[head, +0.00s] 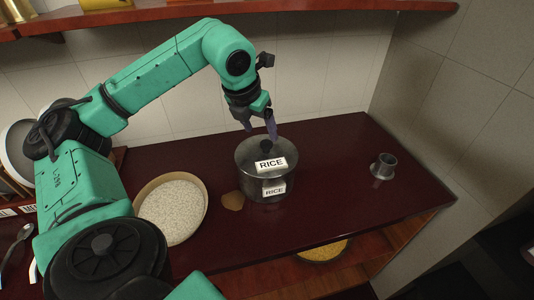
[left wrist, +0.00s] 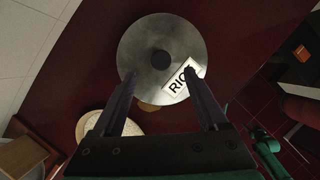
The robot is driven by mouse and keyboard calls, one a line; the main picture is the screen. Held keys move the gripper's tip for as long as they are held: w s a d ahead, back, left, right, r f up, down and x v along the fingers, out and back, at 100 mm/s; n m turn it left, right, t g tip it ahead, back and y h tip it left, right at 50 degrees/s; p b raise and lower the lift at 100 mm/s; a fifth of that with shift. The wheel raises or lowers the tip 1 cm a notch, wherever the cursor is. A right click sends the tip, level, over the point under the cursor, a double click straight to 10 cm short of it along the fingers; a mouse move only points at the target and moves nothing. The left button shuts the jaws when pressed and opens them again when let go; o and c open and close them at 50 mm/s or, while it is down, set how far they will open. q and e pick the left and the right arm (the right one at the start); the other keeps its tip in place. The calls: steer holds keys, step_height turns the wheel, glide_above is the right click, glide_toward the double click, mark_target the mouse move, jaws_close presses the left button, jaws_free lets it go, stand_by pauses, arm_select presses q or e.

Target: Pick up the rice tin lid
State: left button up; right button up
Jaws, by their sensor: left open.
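The rice tin (head: 262,185) stands upright on the dark red counter and carries a white RICE label. Its round grey metal lid (head: 250,153) sits on top, with another RICE label and a dark knob (head: 266,145) in the middle. In the left wrist view the lid (left wrist: 140,50) and its knob (left wrist: 161,60) show from above. My left gripper (head: 261,132) is open and empty, pointing down just above the lid near the knob. In the left wrist view its two fingers (left wrist: 160,88) are spread apart, with the knob beyond the tips. My right gripper is not in view.
A bowl of white rice (head: 171,210) stands left of the tin, with a small brown patch (head: 232,201) between them. A grey metal cup (head: 383,166) stands to the right. A wooden shelf (head: 330,8) runs above. A yellow-filled bowl (head: 322,251) sits below the counter.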

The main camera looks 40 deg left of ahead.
mark_target(266, 143)
arm_select(q)
steer(key=p+x, duration=0.1)
steer(key=x, duration=0.4)
steer(key=shift+f+p, duration=0.15)
steer(key=shift+p, duration=0.25)
steer(key=shift+w+f, duration=0.15)
steer(key=shift+f, duration=0.1)
steer(key=shift+c, duration=0.9)
jaws_close()
steer(key=shift+r, duration=0.1)
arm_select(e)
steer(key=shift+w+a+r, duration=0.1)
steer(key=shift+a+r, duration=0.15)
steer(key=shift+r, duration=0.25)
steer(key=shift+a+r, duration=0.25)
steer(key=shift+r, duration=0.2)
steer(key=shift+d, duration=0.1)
arm_select(q)
steer(key=shift+r, duration=0.1)
